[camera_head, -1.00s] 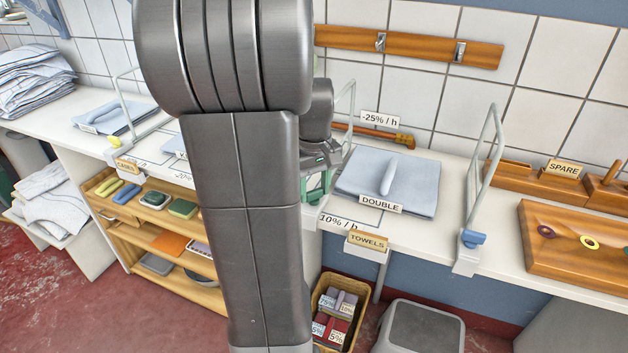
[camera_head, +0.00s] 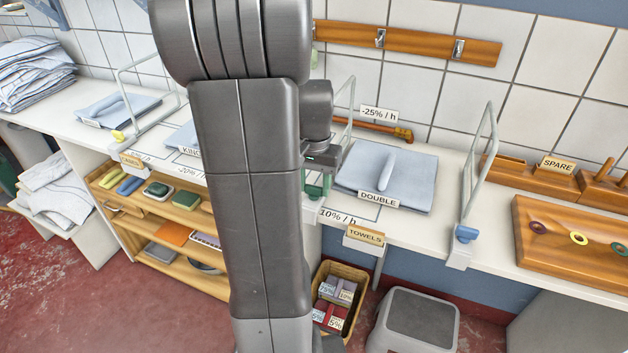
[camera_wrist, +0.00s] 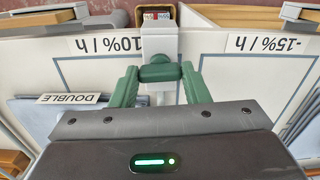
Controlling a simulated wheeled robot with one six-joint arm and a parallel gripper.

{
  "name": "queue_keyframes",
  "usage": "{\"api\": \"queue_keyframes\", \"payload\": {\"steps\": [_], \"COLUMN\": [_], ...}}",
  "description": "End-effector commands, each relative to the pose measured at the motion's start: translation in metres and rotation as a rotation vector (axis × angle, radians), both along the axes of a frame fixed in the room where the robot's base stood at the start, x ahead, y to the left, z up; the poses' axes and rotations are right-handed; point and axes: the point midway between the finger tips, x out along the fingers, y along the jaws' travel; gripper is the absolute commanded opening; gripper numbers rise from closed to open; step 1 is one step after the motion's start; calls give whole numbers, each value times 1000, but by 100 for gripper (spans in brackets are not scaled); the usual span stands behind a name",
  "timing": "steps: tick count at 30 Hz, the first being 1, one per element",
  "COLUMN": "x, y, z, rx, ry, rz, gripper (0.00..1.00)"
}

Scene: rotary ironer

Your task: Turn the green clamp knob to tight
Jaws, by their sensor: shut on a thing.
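The green clamp knob (camera_wrist: 160,73) sits on a white clamp block (camera_wrist: 157,42) at the front edge of the worktop. My gripper (camera_wrist: 160,76) has green fingers, and they are shut on the knob from both sides in the wrist view. The knob looks like a short bar lying crosswise between the fingertips. In the head view my gripper (camera_head: 318,182) is at the worktop edge, left of the DOUBLE cloth, and my arm hides much of the area. No tight mark on the clamp is readable.
A folded blue cloth labelled DOUBLE (camera_head: 402,167) lies right of my gripper. A wire guard with a blue knob (camera_head: 466,234) stands further right, and one with a yellow knob (camera_head: 118,137) at left. A basket (camera_head: 352,290) and grey stool (camera_head: 415,320) stand below.

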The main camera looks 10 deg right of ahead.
Motion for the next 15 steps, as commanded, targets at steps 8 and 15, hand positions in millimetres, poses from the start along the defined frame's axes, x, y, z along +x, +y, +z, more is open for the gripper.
{"api": "queue_keyframes", "payload": {"steps": [8, 15], "x": [1, 1], "y": [0, 0], "z": [1, 1], "rx": [-1, -2], "ry": [-2, -3], "rz": [-75, -87], "gripper": [19, 19]}}
